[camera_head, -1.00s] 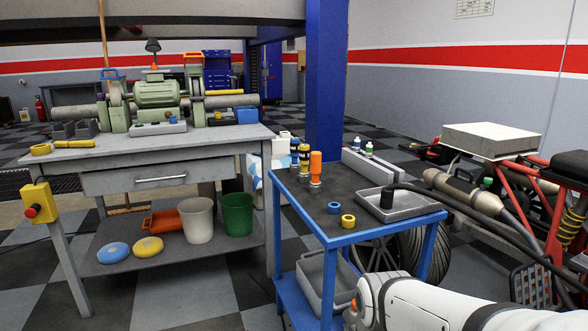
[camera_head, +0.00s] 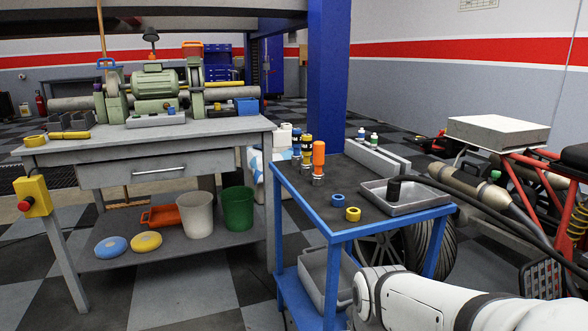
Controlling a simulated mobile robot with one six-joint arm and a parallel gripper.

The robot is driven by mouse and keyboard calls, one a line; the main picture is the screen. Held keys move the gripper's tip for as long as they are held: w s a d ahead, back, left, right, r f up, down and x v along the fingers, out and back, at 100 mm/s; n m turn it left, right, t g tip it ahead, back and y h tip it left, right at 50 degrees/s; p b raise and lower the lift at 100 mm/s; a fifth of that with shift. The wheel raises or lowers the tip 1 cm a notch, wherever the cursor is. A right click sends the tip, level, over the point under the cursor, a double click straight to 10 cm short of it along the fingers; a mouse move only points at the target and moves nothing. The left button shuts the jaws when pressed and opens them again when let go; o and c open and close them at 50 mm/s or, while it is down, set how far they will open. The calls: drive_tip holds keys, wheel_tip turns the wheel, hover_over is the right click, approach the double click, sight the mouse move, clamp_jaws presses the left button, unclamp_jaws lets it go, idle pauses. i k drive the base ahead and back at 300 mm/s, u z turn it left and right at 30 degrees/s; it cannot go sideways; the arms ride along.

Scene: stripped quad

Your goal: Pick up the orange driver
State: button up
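The orange driver (camera_head: 319,156) stands upright on the dark top of the blue cart (camera_head: 330,213), near its back left part. A driver with a yellow-and-dark handle (camera_head: 307,148) and one with a blue-and-dark handle (camera_head: 296,146) stand close beside it on the left. My white arm (camera_head: 430,302) enters at the bottom right, low in front of the cart. My gripper is not in the picture.
A blue ring (camera_head: 338,199) and a yellow ring (camera_head: 353,214) lie on the cart. A workbench (camera_head: 147,148) stands left. A stripped quad (camera_head: 520,180) stands right.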

sight(318, 178)
drive_tip(key=u, duration=2.05)
drive_tip(key=k, duration=1)
drive_tip(key=z, duration=1.5)
drive_tip(key=i, duration=1)
drive_tip(key=z, duration=0.05)
